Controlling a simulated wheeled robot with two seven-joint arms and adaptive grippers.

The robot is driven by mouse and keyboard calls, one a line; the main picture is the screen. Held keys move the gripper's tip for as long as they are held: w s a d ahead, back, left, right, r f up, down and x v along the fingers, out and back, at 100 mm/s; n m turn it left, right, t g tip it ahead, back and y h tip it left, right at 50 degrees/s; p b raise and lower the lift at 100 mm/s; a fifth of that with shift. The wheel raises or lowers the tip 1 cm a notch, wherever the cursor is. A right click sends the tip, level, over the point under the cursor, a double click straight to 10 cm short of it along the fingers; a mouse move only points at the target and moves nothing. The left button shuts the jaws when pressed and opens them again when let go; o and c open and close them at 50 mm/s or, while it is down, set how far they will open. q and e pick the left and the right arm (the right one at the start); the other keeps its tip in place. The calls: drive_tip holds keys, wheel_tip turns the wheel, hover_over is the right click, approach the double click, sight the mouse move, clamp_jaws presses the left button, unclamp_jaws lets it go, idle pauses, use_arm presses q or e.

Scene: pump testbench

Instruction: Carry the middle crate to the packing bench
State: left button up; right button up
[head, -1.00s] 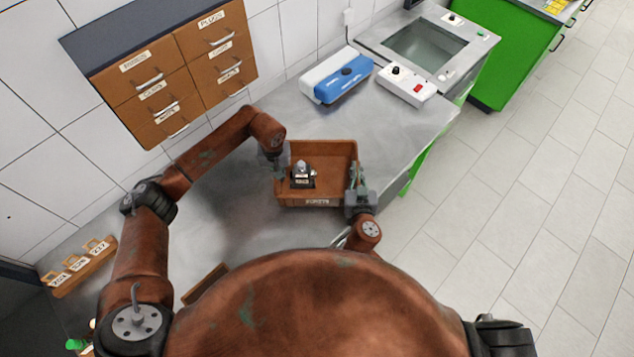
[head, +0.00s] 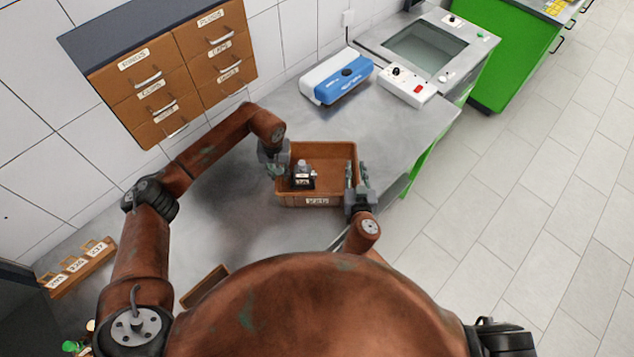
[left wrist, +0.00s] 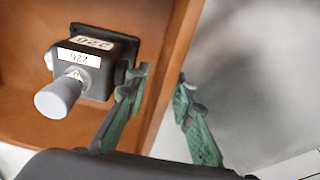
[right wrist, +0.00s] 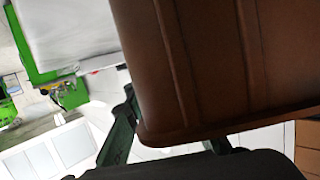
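A brown open crate (head: 335,163) with a label on its front wall sits over the grey metal bench, near its right side. A small dark pump unit (head: 303,176) with a grey knob and a white label is inside, toward the left wall; it also shows in the left wrist view (left wrist: 88,68). My left gripper (head: 272,160) is at the crate's left wall; its fingers (left wrist: 160,112) are apart on either side of that wall. My right gripper (head: 357,178) is at the right wall, fingers apart around it; the right wrist view shows the crate's outside (right wrist: 215,65).
The metal bench (head: 285,115) is clear behind the crate. A blue and white device (head: 337,78) and a white switch box (head: 407,87) stand at the back. Labelled drawers (head: 170,75) hang on the wall at left. A small labelled rack (head: 78,268) is at the lower left.

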use_arm(q)
drive_tip(key=r, duration=0.6)
drive_tip(key=s+r, duration=0.1)
drive_tip(key=r, duration=0.3)
use_arm(e)
drive_tip(key=shift+s+r, duration=0.1)
drive_tip(key=shift+s, duration=0.05)
use_arm(q)
drive_tip(key=shift+s+r, duration=0.15)
drive_tip(key=shift+r, duration=0.25)
use_arm(e)
drive_tip(key=shift+s, duration=0.1)
drive_tip(key=v, duration=1.1)
drive_tip(key=shift+s, duration=0.4)
use_arm(q)
drive_tip(key=shift+s, duration=0.1)
use_arm(e)
drive_tip(key=shift+s, duration=0.1)
